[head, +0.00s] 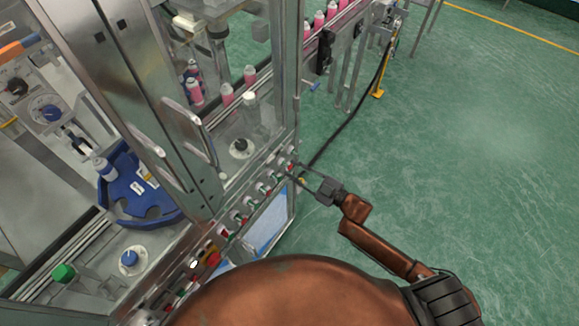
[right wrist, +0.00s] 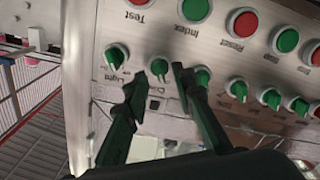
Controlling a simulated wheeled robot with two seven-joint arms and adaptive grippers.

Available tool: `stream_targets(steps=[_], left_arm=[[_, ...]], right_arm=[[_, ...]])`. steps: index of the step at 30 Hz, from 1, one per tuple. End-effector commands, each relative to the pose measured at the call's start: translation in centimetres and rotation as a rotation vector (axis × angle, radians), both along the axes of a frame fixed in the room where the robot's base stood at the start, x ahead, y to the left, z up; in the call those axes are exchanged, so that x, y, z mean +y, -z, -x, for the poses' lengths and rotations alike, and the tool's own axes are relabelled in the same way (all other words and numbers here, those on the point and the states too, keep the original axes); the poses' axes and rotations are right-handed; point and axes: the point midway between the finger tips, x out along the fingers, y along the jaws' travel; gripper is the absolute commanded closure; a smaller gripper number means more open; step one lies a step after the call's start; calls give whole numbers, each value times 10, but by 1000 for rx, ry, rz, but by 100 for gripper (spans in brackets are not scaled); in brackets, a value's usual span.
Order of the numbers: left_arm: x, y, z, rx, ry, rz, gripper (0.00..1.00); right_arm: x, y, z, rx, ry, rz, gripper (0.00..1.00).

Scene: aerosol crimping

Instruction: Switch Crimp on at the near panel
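The near panel (head: 262,196) runs along the machine's front edge in the head view, with a row of small buttons and knobs. The right wrist view shows its face upside down. A green knob (right wrist: 159,68) there has a label starting with "C", the rest hidden by a finger. My right gripper (right wrist: 158,80) is open, with one dark finger on each side of this knob; I cannot tell whether they touch it. The gripper also shows at the panel in the head view (head: 294,172). The knob's setting is not clear. My left gripper is out of view.
The green Light knob (right wrist: 117,55) sits beside the C knob, with another green knob (right wrist: 202,77) close to the other finger. Test, Index and Reset buttons (right wrist: 244,22) line the picture's top. A yellow-and-red stop button (head: 207,256) is further along. Green floor (head: 480,130) is clear at right.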

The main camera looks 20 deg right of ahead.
Motion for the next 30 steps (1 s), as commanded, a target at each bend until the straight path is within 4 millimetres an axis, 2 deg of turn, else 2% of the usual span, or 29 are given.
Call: stream_targets(steps=[6,16,26,30], left_arm=[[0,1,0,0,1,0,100],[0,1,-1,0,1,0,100],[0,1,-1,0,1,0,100],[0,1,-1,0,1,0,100]], right_arm=[[14,1,-18,1,0,0,76],[16,1,-21,2,1,0,76],[15,1,-21,2,2,2,99],[15,1,-20,2,2,2,100]])
